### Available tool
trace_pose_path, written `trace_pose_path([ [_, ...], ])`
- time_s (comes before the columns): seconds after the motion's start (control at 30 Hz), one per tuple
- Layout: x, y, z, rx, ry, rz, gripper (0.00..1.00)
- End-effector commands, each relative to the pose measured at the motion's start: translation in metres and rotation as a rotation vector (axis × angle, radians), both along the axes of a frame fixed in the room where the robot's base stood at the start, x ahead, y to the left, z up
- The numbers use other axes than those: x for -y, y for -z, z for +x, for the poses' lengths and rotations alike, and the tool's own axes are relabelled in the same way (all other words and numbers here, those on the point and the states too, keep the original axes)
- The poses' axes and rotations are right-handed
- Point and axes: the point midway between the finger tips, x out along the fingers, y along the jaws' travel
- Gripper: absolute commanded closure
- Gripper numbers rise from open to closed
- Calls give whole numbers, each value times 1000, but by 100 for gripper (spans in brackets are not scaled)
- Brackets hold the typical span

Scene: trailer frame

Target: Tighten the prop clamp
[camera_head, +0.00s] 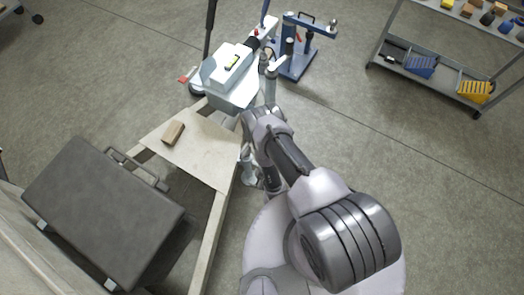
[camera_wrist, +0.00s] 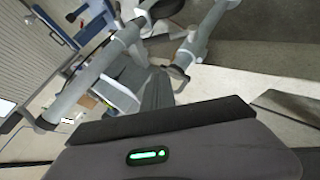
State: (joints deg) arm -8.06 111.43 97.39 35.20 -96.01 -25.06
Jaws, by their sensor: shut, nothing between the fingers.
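A pale grey upright post (camera_head: 270,88), which looks like the prop, stands beside the white and pale blue coupling housing (camera_head: 228,78) at the tip of the trailer frame (camera_head: 196,150). A small light lever (camera_head: 277,65) sits at its top. I cannot tell for sure whether this lever belongs to the prop clamp. My gripper reaches in close to the post, and its tips are hidden in the head view. In the wrist view my gripper (camera_wrist: 157,90) is shut and empty. Grey tubes (camera_wrist: 88,80) and a short light handle (camera_wrist: 178,72) lie just beyond it; contact cannot be told.
A dark case (camera_head: 100,210) and a wooden block (camera_head: 173,132) lie on the frame's left part. A blue stand (camera_head: 297,58) stands behind the post. A shelf cart (camera_head: 440,70) with blue and yellow bins is at the upper right. The floor on the right is clear.

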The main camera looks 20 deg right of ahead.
Motion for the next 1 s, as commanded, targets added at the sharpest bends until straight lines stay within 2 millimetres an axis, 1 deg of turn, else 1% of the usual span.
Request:
trace_pose_path([
  [0.17, 0, 2, 2, 0, 1, 1, 100],
  [0.27, 0, 12, 12, 1, 1, 2, 100],
  [0.4, 0, 33, 34, 2, 3, 2, 100],
  [0.67, 0, 68, 79, 1, 2, 2, 100],
  [0.8, 14, 84, 86, -1, 5, 1, 100],
  [0.9, 20, 90, 89, -2, 4, 2, 100],
  [1.0, 23, 92, 91, -2, 3, 2, 100],
])
